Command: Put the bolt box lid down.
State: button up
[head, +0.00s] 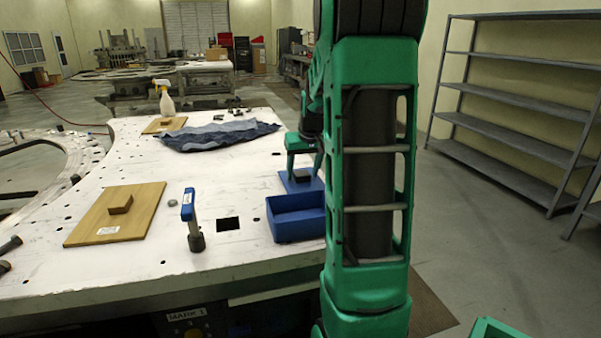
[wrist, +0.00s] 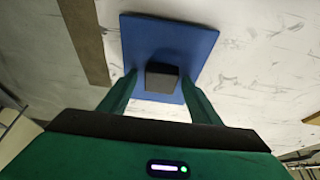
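The bolt box lid (head: 288,184) is a flat blue plate with a dark block-shaped handle (head: 302,174). It appears to lie flat on the white table just behind the open blue bolt box (head: 295,222). My gripper (head: 305,172) is over the lid, pointing down. In the wrist view the lid (wrist: 188,42) lies beyond my fingertips, with its handle (wrist: 162,78) between them. My gripper (wrist: 159,80) is open, with a gap on both sides of the handle. My arm hides the right edge of the box.
A blue-handled tool (head: 188,207) stands left of the box. A wooden board (head: 140,213) with a block lies farther left. A blue cloth (head: 220,136), a spray bottle (head: 166,103) and another board (head: 155,126) are at the back. The table between cloth and box is mostly clear.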

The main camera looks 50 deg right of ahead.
jog(key=v, duration=1.2)
jog(key=shift+r, duration=0.15)
dwell(0.4)
